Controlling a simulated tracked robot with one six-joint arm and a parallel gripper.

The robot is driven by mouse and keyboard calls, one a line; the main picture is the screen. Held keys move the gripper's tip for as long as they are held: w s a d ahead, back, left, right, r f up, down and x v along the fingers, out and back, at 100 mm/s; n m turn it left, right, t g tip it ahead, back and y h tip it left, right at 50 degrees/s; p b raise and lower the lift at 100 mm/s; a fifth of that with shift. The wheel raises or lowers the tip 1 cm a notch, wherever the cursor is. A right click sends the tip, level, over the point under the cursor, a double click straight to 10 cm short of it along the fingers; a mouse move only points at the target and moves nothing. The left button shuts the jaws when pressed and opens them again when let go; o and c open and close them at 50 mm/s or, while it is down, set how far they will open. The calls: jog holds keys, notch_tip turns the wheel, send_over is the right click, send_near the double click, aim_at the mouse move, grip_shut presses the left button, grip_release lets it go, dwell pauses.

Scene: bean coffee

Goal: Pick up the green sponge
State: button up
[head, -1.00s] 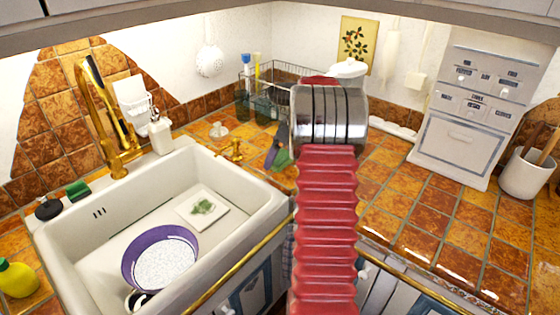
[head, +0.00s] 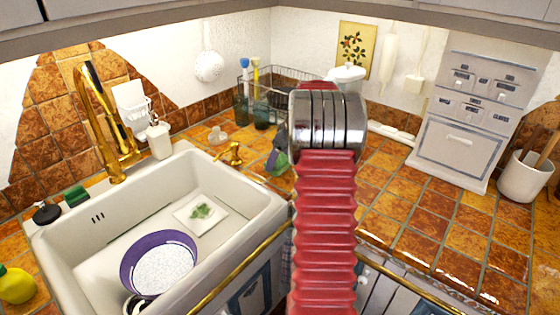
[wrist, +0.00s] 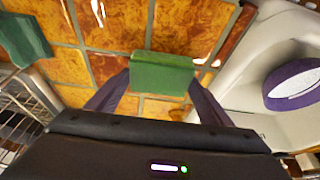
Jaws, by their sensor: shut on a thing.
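A green sponge (wrist: 162,74) is between the two dark fingers of my gripper (wrist: 160,92) in the wrist view. My gripper is shut on it, and orange-brown tiles show behind it. In the head view my gripper (head: 278,158) is partly hidden behind my red arm, over the counter right of the sink. A bit of green shows there, too small to make out clearly. Another dark green block (head: 76,195) sits on the sink's back left corner.
The white sink (head: 110,215) holds a purple pot (head: 160,262) and a white square dish (head: 200,213). A gold tap (head: 105,140) stands behind it. A wire rack (head: 285,85) and glasses are at the back.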

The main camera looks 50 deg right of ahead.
aim_at(280, 161)
notch_tip(280, 161, up, 10)
dwell(0.5)
jog(key=shift+f, duration=0.1)
jog(key=o, duration=0.4)
jog(key=c, duration=0.3)
